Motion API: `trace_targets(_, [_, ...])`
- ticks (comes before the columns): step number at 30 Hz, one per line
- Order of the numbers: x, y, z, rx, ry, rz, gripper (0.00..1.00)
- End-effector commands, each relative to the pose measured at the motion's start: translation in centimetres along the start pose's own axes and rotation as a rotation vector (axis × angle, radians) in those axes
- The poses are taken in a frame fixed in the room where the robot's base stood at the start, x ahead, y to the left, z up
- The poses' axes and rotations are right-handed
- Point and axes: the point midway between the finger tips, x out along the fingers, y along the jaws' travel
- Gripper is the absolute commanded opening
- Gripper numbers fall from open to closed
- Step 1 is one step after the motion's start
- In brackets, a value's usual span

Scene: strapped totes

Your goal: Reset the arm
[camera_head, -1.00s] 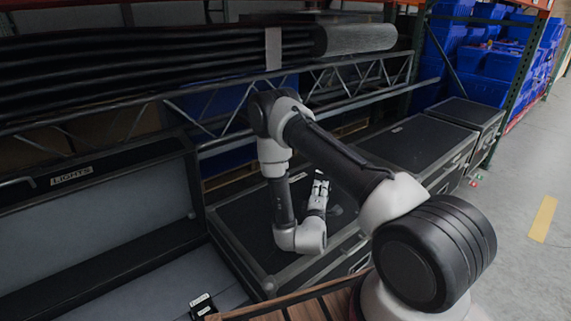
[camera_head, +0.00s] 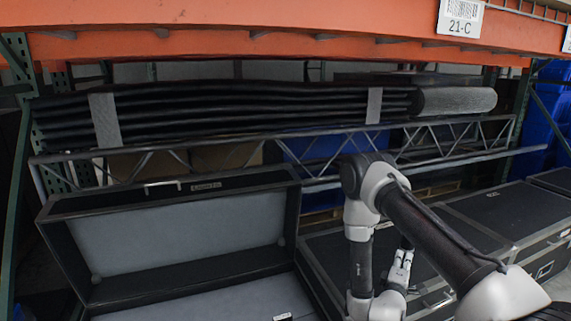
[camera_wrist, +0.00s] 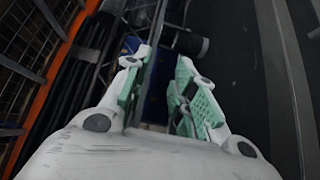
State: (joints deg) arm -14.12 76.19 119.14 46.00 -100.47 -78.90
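My gripper (camera_head: 401,266) hangs low at the end of my folded white and black arm, in front of the closed black cases in the head view. In the wrist view my gripper (camera_wrist: 160,70) shows two white fingers with green pads. The fingers are apart with an empty gap between them. Nothing is held. Through the gap the wrist view shows a dark and blue background.
An open black case (camera_head: 66,243) with grey lining stands left of my arm. Closed black cases (camera_head: 499,211) stand to the right. Behind are a metal truss (camera_head: 437,143), strapped black bundles (camera_head: 240,105) and an orange rack beam (camera_head: 300,32). Blue totes (camera_head: 548,120) are far right.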

Motion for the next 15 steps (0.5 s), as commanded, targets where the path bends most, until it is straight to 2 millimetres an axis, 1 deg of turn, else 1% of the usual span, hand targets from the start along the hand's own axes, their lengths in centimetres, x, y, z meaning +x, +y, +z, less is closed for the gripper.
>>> trace_targets(1, [0.4, 0.4, -0.2, 0.019, 0.000, -0.008, 0.27])
trace_targets(11, [2.2, 2.1, -1.5, 0.148, 0.003, -0.089, 0.27])
trace_targets(15, [3.2, 3.5, -2.4, 0.236, 0.006, -0.145, 0.27])
